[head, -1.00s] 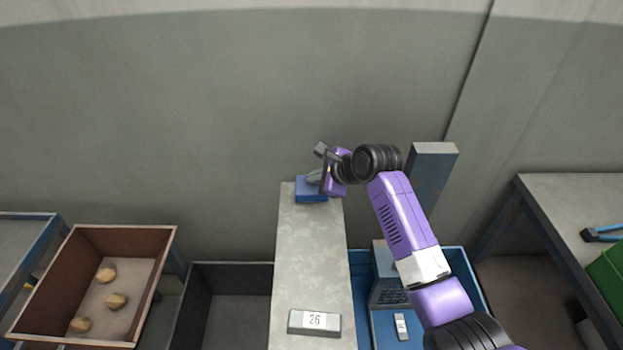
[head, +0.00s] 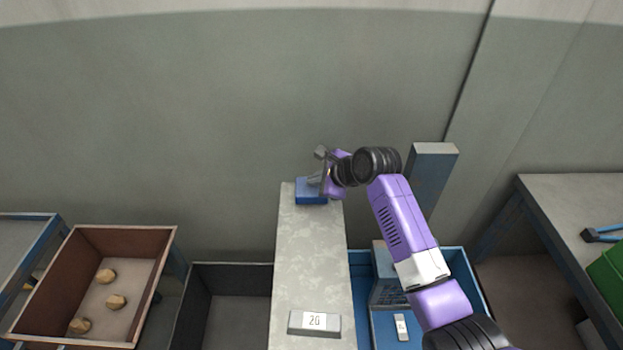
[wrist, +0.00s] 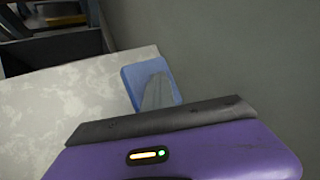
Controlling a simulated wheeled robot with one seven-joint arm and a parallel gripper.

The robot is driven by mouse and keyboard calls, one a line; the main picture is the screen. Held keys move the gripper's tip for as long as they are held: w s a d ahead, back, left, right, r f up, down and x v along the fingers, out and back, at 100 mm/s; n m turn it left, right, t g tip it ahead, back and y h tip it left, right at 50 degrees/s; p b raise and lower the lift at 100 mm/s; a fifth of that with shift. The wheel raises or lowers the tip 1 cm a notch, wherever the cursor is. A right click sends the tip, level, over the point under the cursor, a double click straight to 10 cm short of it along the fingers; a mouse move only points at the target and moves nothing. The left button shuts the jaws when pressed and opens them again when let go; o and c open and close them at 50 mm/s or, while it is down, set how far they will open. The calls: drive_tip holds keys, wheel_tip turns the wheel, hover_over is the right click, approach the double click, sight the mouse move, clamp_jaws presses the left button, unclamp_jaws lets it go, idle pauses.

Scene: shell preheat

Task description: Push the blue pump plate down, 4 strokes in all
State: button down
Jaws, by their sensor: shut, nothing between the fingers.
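The blue pump plate (head: 311,198) sits at the far end of the pale grey bench near the wall. It also shows in the wrist view (wrist: 135,78) as a light blue square with rounded corners. My gripper (head: 314,182) is over the plate, its fingers shut and empty. In the wrist view the grey fingers (wrist: 158,90) point onto the plate and cover part of it. Whether the tips touch the plate cannot be told. A small display (head: 314,321) stands at the near end of the bench, its digits hard to read.
A brown bin (head: 150,262) with several tan lumps is at left, beside a dark empty bin (head: 193,310). A blue tray (head: 462,262) holding grey items lies right of the bench. A tall grey-blue post (head: 432,175) stands behind my arm.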

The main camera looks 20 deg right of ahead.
sight(314, 188)
drive_tip(key=shift+r+p, duration=1.95)
drive_tip(key=shift+p, duration=0.3)
drive_tip(key=shift+r, duration=0.1)
wheel_tip(314, 188, up, 3)
drive_tip(key=p, duration=0.2)
drive_tip(key=shift+p, duration=0.4)
drive_tip(key=shift+r, duration=0.95)
drive_tip(key=shift+b, duration=0.35)
